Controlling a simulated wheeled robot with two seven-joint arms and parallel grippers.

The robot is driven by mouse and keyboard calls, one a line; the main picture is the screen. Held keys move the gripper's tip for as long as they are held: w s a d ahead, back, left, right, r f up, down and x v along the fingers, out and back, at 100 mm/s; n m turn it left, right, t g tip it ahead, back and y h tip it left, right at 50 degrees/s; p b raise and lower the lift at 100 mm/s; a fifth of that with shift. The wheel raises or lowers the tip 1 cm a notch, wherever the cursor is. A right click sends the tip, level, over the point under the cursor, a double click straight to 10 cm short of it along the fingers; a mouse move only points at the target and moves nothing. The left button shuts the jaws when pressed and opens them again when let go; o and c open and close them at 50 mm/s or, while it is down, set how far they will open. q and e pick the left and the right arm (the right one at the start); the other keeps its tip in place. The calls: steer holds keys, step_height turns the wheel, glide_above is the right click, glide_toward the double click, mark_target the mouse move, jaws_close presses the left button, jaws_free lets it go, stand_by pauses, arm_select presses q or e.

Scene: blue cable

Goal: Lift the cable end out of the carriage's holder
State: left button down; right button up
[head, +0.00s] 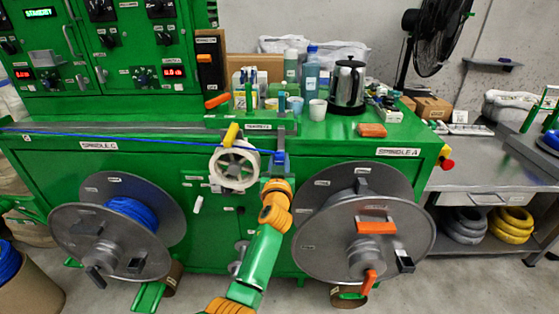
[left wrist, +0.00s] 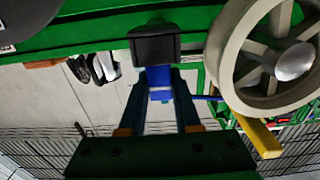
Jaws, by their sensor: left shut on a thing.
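The blue cable (head: 120,135) runs from the left edge to the carriage at the middle of the green machine. The carriage carries a pale spoked wheel (head: 233,168) and a yellow handle (head: 231,134). My left gripper (head: 279,166) is at the carriage's right side. In the left wrist view its two dark fingers (left wrist: 161,80) are shut on the blue cable end (left wrist: 159,95). A dark block (left wrist: 154,45), apparently the holder, sits right at the fingertips; I cannot tell whether the end is clear of it. My right gripper is not in view.
A reel with blue cable (head: 130,212) hangs at left and a grey reel (head: 350,235) at right, close to my arm. Bottles, a cup (head: 317,109) and a kettle (head: 348,87) stand on the machine top. An orange block (head: 372,130) lies near its front edge.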

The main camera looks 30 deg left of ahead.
mark_target(279, 155)
arm_select(q)
steer(key=shift+r+p, duration=0.85)
steer(key=shift+r, duration=0.1)
stand_by(0.9)
steer(key=shift+r+p, duration=2.4)
steer(key=shift+r, duration=0.4)
